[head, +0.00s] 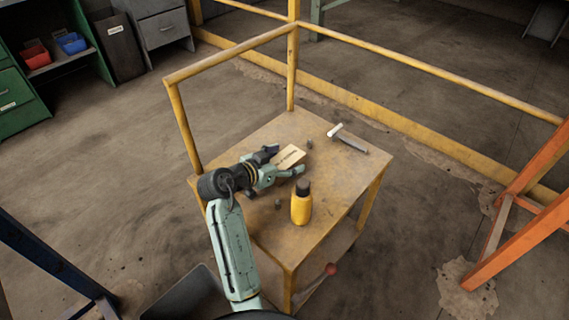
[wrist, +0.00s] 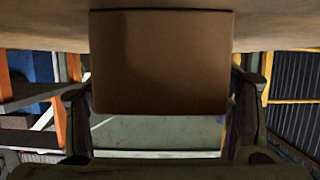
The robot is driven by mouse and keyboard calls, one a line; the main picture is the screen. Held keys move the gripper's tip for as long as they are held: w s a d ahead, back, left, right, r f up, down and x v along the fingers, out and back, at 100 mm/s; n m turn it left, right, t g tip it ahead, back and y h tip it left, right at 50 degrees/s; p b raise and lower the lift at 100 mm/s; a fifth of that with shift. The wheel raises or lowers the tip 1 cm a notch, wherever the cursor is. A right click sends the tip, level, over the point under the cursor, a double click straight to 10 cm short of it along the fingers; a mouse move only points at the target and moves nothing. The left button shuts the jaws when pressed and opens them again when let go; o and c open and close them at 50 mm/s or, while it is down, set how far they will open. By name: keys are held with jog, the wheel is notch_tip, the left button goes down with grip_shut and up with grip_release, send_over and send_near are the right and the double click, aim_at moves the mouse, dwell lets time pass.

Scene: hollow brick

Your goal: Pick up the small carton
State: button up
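The small carton (head: 291,156) is a tan box with dark print on its top, resting on the yellow table. My gripper (head: 284,161) is low over the table, with one finger on each side of the carton's near end. In the wrist view the carton (wrist: 160,60) fills the upper middle as a plain brown face. The fingertips (wrist: 161,95) stand wide apart at its left and right edges. The gripper looks open; any slight contact with the carton's sides cannot be made out.
The table (head: 265,225) also holds a yellow bottle (head: 301,205) with a black cap, close right of the gripper, a hammer (head: 347,139) at the back right, and small dark pieces (head: 309,143). A yellow rail (head: 292,65) stands behind.

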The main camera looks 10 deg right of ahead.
jog(key=c, duration=1.5)
jog(key=shift+r, duration=0.1)
